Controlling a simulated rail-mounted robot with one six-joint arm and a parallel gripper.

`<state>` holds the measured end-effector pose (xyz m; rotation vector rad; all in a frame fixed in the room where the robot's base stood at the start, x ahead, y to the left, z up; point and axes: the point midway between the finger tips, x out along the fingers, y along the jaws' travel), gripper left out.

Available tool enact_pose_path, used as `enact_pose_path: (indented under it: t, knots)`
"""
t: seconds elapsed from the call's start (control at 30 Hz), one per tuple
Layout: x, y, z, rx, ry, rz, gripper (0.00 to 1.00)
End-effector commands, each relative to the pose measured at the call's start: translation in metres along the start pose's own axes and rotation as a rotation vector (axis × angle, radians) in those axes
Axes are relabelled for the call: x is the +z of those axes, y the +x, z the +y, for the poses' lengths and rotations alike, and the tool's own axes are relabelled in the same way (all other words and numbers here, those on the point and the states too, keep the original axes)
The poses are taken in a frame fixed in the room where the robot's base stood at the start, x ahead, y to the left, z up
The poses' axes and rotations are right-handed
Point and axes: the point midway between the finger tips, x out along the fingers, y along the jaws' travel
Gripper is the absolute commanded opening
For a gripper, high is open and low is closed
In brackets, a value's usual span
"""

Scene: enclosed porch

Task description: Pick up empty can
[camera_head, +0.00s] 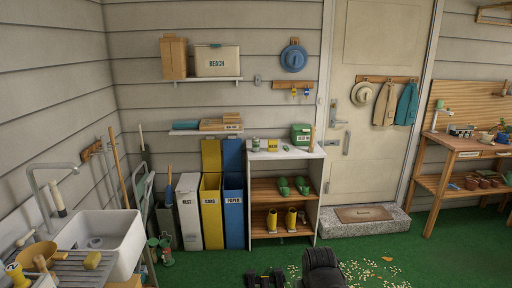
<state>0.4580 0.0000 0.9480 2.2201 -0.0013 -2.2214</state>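A small pale can-like object (256,145) stands upright on the white top of the shelf unit (287,153), near its left end. It is too small to tell whether it is empty. Dark parts of my arm show at the bottom edge of the picture. What looks like my gripper (265,279) is low in front of the shelf unit, well apart from the can. It is partly cut off by the picture edge, and I cannot make out whether its fingers are open or shut.
Green clogs (293,186) and yellow boots (282,220) stand below. Tall bins (211,212) are to the left, a sink (110,235) further left. Pellets (370,272) litter the green floor.

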Motion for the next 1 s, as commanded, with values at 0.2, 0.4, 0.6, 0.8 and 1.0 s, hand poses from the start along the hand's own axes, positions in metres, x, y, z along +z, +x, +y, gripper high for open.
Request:
enact_pose_path:
  t: [0.2, 0.4, 0.6, 0.8, 1.0]
  knots:
    - [0.0, 0.0, 0.0, 0.0, 0.0, 0.0, 0.43]
    - [0.0, 0.0, 0.0, 0.0, 0.0, 0.0, 0.43]
    - [0.0, 0.0, 0.0, 0.0, 0.0, 0.0, 0.66]
    - [0.0, 0.0, 0.0, 0.0, 0.0, 0.0, 0.93]
    - [0.0, 0.0001, 0.0, 0.0, 0.0, 0.0, 0.93]
